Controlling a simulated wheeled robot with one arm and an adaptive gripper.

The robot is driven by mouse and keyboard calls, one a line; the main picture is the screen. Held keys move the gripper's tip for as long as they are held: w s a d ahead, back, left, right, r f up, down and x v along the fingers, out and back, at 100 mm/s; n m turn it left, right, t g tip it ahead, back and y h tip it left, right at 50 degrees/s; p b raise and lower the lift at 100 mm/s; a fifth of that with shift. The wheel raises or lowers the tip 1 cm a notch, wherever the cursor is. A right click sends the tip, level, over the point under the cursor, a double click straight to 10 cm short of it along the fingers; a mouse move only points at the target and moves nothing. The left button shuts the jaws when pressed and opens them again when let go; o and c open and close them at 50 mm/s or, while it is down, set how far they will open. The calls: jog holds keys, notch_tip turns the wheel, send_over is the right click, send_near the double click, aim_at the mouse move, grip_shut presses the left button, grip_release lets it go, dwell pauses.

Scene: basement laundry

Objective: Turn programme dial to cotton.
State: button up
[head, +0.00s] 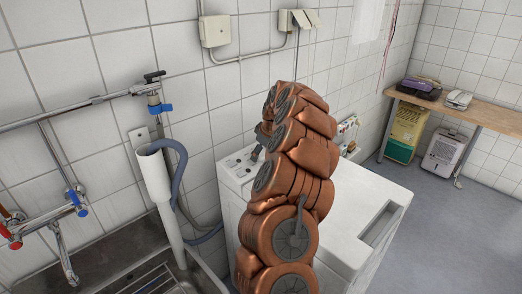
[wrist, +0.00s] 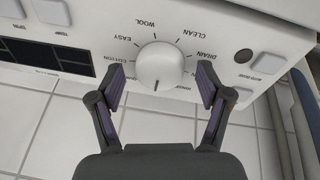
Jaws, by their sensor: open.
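The white programme dial (wrist: 160,66) is on the machine's panel in the wrist view, which shows the panel upside down. A short dark mark on the dial points down in the picture.
A sink (head: 135,275) and standpipe (head: 160,190) with a grey hose are left of the machine. Open floor (head: 440,215) lies to the right, before a wooden bench (head: 470,115).

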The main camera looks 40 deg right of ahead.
jog(key=shift+f, duration=0.15)
jog(key=c, duration=1.2)
jog(key=shift+o, duration=0.2)
